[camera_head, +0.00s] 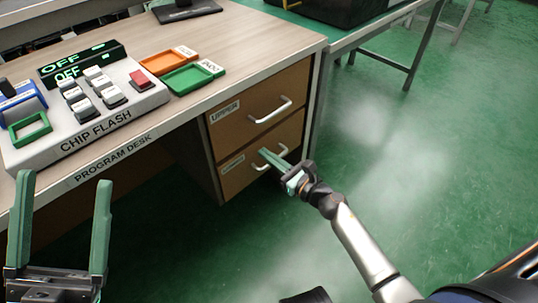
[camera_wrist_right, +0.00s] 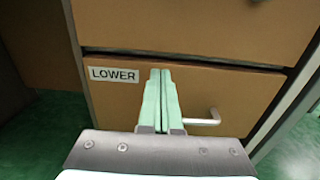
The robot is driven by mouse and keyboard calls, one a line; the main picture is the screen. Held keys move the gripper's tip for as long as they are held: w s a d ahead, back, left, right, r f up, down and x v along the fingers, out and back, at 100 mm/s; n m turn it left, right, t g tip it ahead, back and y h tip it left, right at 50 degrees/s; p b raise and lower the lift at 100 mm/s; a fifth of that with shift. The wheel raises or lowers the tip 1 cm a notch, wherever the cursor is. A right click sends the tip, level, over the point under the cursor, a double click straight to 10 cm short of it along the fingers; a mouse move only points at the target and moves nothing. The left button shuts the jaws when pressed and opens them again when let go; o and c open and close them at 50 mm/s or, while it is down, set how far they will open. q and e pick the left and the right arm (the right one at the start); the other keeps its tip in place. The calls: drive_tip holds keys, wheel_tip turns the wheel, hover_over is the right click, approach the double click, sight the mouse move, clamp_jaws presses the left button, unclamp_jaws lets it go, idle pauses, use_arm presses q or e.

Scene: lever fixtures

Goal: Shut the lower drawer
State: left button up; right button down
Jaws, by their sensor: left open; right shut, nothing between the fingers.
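The lower drawer (camera_head: 236,181) is the brown front under the upper drawer (camera_head: 235,100) in the desk's pedestal. In the head view it looks about level with the upper front; I cannot tell whether a small gap is left. In the right wrist view its front (camera_wrist_right: 230,90) carries a LOWER label and a silver handle (camera_wrist_right: 205,120). My right gripper (camera_head: 264,154) is shut and empty, its fingertips at the drawer front beside the handle; I cannot tell whether they touch. The fingers (camera_wrist_right: 160,73) hide part of the front. My left gripper (camera_head: 64,180) is open and empty before the desk.
The desk top (camera_head: 235,30) holds the CHIP FLASH console (camera_head: 90,115), an orange tray (camera_head: 169,60) and a green tray (camera_head: 189,79). A green table (camera_head: 300,25) stands behind at the right. The green floor right of the drawers is clear.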

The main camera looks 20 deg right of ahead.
use_arm(q)
drive_tip(key=shift+s+r+p, duration=0.45)
drive_tip(key=shift+p, duration=0.05)
use_arm(e)
drive_tip(key=v, duration=1.1)
